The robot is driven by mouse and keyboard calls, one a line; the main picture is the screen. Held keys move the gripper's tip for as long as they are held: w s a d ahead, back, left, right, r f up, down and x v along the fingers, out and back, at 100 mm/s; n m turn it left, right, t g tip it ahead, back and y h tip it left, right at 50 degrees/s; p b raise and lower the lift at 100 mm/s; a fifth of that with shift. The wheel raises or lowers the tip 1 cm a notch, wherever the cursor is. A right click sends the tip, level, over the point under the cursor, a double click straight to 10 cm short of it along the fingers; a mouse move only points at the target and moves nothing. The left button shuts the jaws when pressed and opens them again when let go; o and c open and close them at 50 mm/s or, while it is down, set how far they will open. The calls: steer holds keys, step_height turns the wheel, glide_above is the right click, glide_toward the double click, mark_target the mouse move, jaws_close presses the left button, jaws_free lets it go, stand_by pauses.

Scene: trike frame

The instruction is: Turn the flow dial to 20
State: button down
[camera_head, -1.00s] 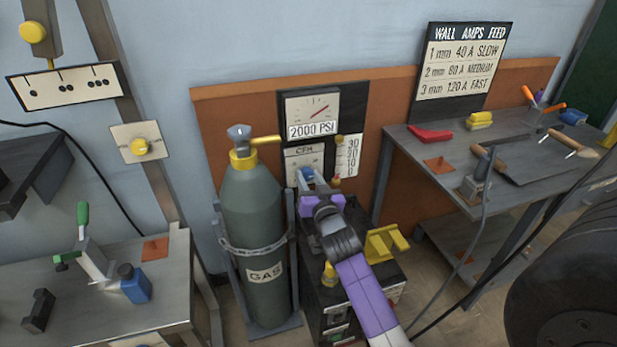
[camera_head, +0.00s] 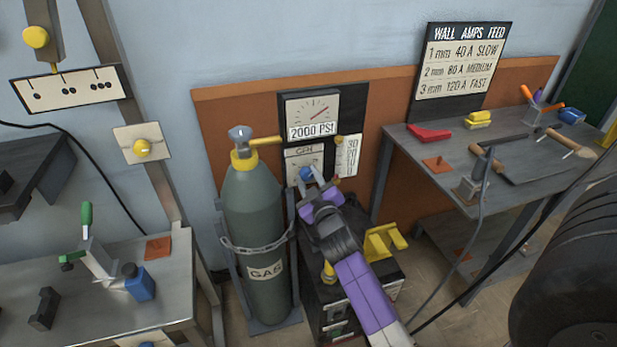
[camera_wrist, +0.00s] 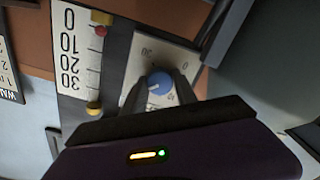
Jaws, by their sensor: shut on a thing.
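The flow dial is a blue round knob (camera_wrist: 160,83) with a small pale mark, on a white plate (camera_wrist: 141,68) with printed figures, some too small to read. My gripper (camera_wrist: 163,88) has one finger on each side of the knob and is shut on it. Beside the plate, a flow scale (camera_wrist: 70,50) reads 0, 10, 20, 30, upside down in the wrist view. A red ball (camera_wrist: 101,31) sits between 0 and 10.
A green gas cylinder (camera_head: 262,225), chained to its stand, is close left of my arm. A 2000 PSI gauge (camera_head: 310,116) is above the dial. A yellow bracket (camera_head: 385,241) sits right of my arm. A workbench (camera_head: 440,160) with tools stands at the right.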

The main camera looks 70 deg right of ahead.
steer(key=shift+f, duration=0.1)
stand_by(0.3)
steer(key=c, duration=1)
jaws_free()
steer(key=shift+o, duration=0.2)
steer(key=shift+s+a, duration=0.35)
steer(key=shift+a, duration=0.05)
steer(key=b+v, duration=0.2)
steer(key=v, duration=0.4)
steer(key=shift+s+a, duration=0.25)
steer(key=shift+a, duration=0.05)
